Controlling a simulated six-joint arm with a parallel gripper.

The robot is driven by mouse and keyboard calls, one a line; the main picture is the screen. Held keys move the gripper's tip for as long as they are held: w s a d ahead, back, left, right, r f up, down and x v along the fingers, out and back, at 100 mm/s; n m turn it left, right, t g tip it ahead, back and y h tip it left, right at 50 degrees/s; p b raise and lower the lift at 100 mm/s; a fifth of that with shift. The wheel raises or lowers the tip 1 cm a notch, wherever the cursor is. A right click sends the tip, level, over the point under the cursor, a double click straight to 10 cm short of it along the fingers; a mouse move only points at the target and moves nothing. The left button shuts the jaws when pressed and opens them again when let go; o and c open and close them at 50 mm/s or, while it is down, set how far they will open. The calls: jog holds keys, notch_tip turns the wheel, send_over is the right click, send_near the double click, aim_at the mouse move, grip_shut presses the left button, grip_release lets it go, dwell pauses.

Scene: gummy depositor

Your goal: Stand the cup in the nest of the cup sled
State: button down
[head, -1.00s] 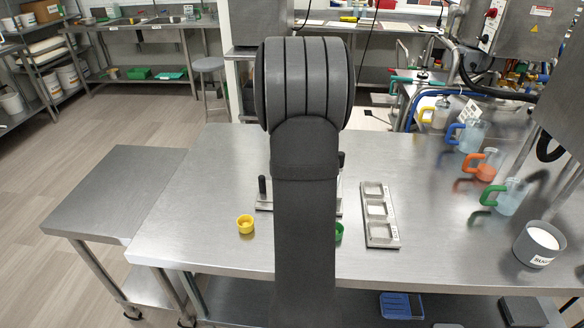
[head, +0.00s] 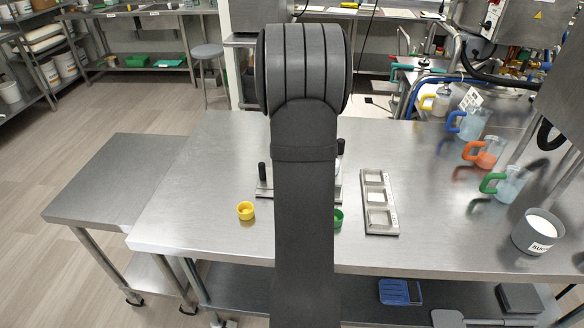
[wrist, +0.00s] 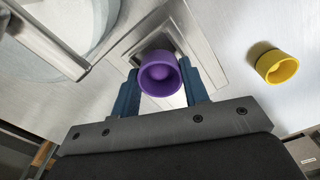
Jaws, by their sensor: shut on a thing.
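A purple cup (wrist: 160,73) is held between the two blue fingers of my gripper (wrist: 161,84) in the wrist view; its open mouth faces the camera. Behind it is a metal frame with a stepped square recess (wrist: 142,33), which looks like the nest of the cup sled. I cannot tell whether the cup is above the recess or touching it. In the head view the sled (head: 265,190), a metal plate with dark upright posts, is mostly hidden behind my arm. The purple cup and my gripper are hidden there too.
A yellow cup (head: 246,211) stands left of my arm and also shows in the wrist view (wrist: 277,66). A green cup (head: 338,218) is partly hidden. A tray with three square pockets (head: 379,203) lies to the right. Handled jugs and a sugar tub (head: 537,232) line the right side.

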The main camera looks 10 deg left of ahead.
jog(key=shift+f, duration=0.45)
jog(key=shift+r, duration=0.15)
jog(key=shift+r, duration=0.3)
jog(key=shift+f, duration=0.15)
jog(key=shift+f, duration=0.3)
dwell(0.3)
jog(key=shift+r, duration=0.1)
jog(key=shift+r, duration=0.35)
jog(key=shift+f, duration=0.15)
dwell(0.8)
jog(key=shift+f, duration=0.3)
